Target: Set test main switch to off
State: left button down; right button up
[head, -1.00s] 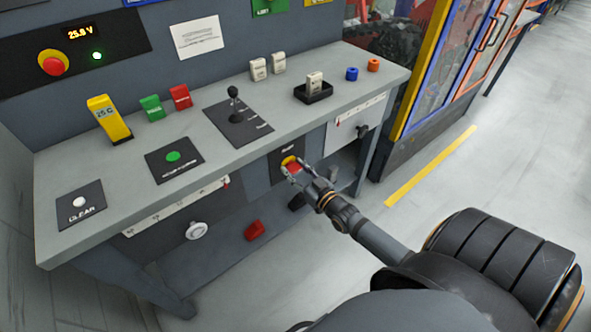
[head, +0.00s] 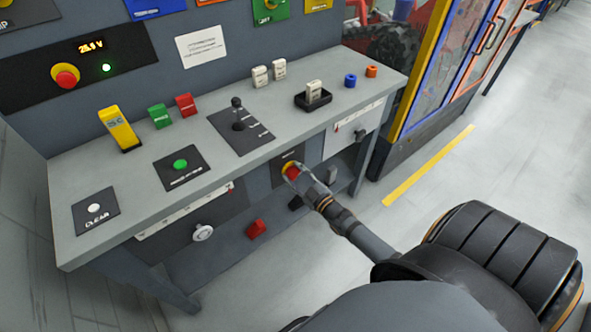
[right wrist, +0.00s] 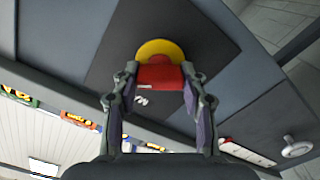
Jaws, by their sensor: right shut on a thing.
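The test main switch is a red handle (right wrist: 160,77) on a round yellow disc (right wrist: 158,48), set on a dark plate (right wrist: 112,62) under the bench top. In the head view the switch (head: 291,168) is mostly covered by my right gripper (head: 292,173). In the right wrist view the fingers of my right gripper (right wrist: 160,84) stand on both sides of the red handle and are shut on it. My left gripper is not in view.
The grey bench (head: 215,165) carries a lever plate (head: 257,137), a green button (head: 180,164) and a black tray (head: 301,103). A white round knob (head: 203,232) is below left. A red block (head: 256,228) lies on the lower shelf. The floor to the right is clear.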

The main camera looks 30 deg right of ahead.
jog(key=n+p, duration=0.1)
jog(key=n, duration=0.2)
jog(key=shift+r+p, duration=0.1)
jog(key=shift+p, duration=0.25)
jog(key=n+p, duration=0.1)
jog(key=n, duration=0.1)
jog(key=shift+n, duration=0.3)
jog(key=n, duration=0.1)
jog(key=n+p, duration=0.1)
jog(key=n, duration=0.3)
jog(key=shift+f, duration=0.25)
jog(key=shift+n, duration=0.4)
jog(key=o, duration=1.1)
jog(key=shift+a, duration=0.1)
jog(key=shift+o, duration=0.2)
jog(key=shift+s, duration=0.15)
jog(key=s+d, duration=0.1)
jog(key=s, duration=1)
jog(key=shift+s, duration=0.4)
